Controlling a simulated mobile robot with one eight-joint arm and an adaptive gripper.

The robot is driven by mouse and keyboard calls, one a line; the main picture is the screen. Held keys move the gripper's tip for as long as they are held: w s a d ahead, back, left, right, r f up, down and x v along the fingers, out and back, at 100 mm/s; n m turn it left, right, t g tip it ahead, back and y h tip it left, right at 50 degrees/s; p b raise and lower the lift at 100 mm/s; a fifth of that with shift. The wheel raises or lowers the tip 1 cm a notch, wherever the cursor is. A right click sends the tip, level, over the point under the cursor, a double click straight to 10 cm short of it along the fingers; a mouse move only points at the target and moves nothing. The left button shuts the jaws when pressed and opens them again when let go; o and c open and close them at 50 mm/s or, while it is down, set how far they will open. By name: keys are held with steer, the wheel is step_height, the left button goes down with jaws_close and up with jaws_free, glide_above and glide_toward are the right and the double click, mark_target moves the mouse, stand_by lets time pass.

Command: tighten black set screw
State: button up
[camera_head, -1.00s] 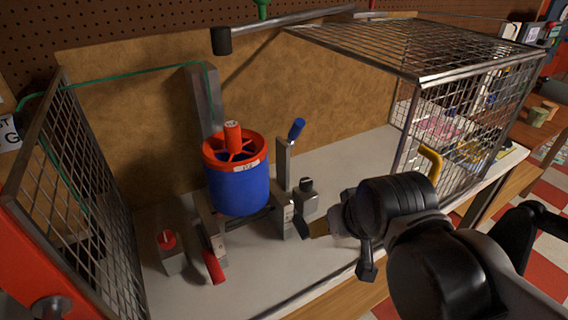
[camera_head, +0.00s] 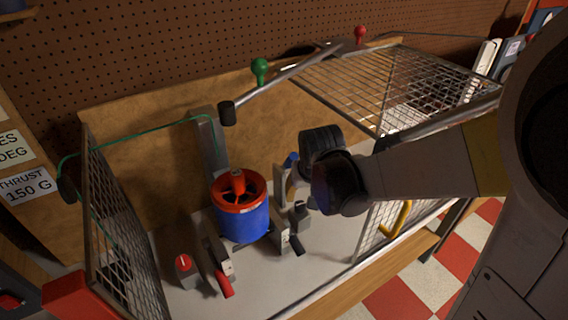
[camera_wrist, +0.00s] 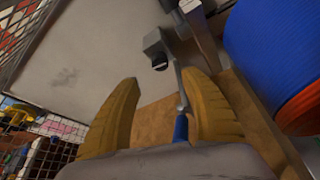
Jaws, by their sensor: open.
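A blue ducted rotor with a red rim (camera_head: 243,221) stands in a grey metal fixture on the bench. Right of it is a grey block with a short black knob (camera_head: 300,208), and a black handle (camera_head: 297,245) sits lower down. I cannot tell which black part is the set screw. A block with a dark opening or knob (camera_wrist: 160,62) shows beyond my fingertips in the wrist view. My gripper (camera_wrist: 163,77) is open above the fixture's right side, its yellow fingers apart. A blue-tipped lever (camera_wrist: 181,128) shows between them; contact is unclear. In the head view my wrist mostly hides the fingers.
Mesh guards stand at the left (camera_head: 112,235) and right (camera_head: 385,85). A metal bar (camera_head: 275,85) spans above the bench's back. A red handle (camera_head: 225,285) and red knob (camera_head: 183,264) are at front left. Bare bench top lies at the front.

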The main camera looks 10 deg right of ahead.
mark_target(301, 205)
steer(key=b+x, duration=0.3)
steer(key=x, duration=0.7)
steer(key=shift+f, duration=0.25)
jaws_close()
